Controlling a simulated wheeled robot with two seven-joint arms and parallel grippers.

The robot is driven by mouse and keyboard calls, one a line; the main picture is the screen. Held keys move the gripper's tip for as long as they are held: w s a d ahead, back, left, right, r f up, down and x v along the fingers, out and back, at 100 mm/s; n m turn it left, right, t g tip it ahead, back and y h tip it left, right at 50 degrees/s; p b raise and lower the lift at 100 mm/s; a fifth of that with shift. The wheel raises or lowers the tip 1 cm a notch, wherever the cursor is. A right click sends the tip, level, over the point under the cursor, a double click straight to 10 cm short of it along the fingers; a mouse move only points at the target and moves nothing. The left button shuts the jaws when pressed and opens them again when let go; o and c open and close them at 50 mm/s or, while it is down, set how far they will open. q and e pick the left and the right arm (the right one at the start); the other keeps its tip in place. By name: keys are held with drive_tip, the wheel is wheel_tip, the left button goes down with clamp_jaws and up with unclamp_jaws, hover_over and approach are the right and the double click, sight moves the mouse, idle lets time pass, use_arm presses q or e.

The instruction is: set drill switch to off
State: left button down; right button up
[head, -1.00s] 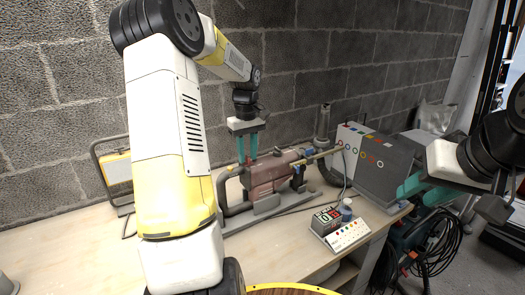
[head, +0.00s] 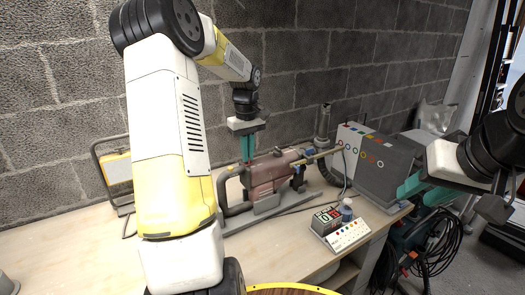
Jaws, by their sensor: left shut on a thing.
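The drill (head: 266,174), with a reddish-brown body and grey handles, lies on a grey stand on the wooden bench. My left gripper (head: 248,159) points straight down over the top left of the drill body. Its teal fingers are close together, shut on the small drill switch there. The fingers hide the switch, so I cannot see its position. My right gripper (head: 412,188) is at the right, well away from the drill, beside the grey box. Its teal fingers look apart and empty.
A grey box with coloured rings (head: 362,151) stands right of the drill. A yellow work lamp (head: 118,168) is at the left.

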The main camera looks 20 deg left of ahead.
sight(253, 163)
idle(0.8)
use_arm(q)
drive_tip(key=shift+w+d, duration=0.7)
drive_tip(key=shift+w, duration=0.05)
drive_tip(key=c, duration=1.6)
unclamp_jaws()
drive_tip(key=shift+o, duration=0.2)
drive_tip(key=shift+r, duration=0.15)
wheel_tip(253, 163, up, 8)
drive_tip(key=shift+f, duration=0.2)
